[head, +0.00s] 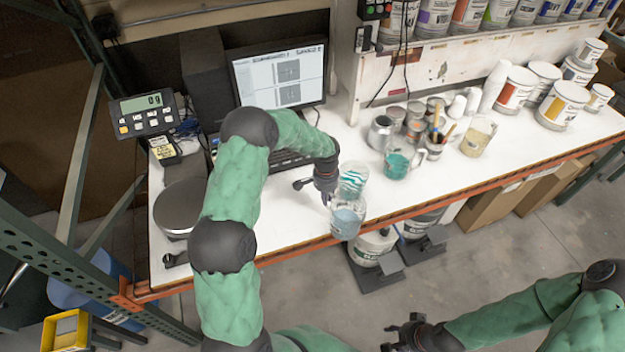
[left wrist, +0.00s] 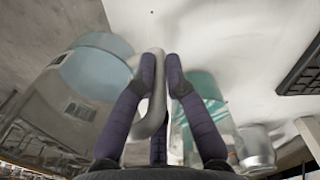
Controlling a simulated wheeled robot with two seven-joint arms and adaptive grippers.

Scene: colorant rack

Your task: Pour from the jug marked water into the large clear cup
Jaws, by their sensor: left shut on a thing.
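A clear jug (head: 347,218) with pale blue liquid is at the front edge of the white bench; it is large at the left of the left wrist view (left wrist: 92,75). My left gripper (head: 326,191) is shut on its grey handle (left wrist: 155,115), with the fingers (left wrist: 162,75) either side of it. The jug looks upright; its marking is not legible. A clear cup (head: 354,173) with a teal wavy print is just behind the jug, partly overlapped by it. Whether they touch is unclear. My right gripper (head: 403,334) is open and empty, low over the floor.
A jug with teal liquid (head: 397,162) and one with beige liquid (head: 478,138) stand to the right. Cans, including a metal one (head: 380,134), stand behind. A monitor (head: 280,75), scale plate (head: 180,207) and readout (head: 147,115) are left. The front right bench strip (head: 440,185) is clear.

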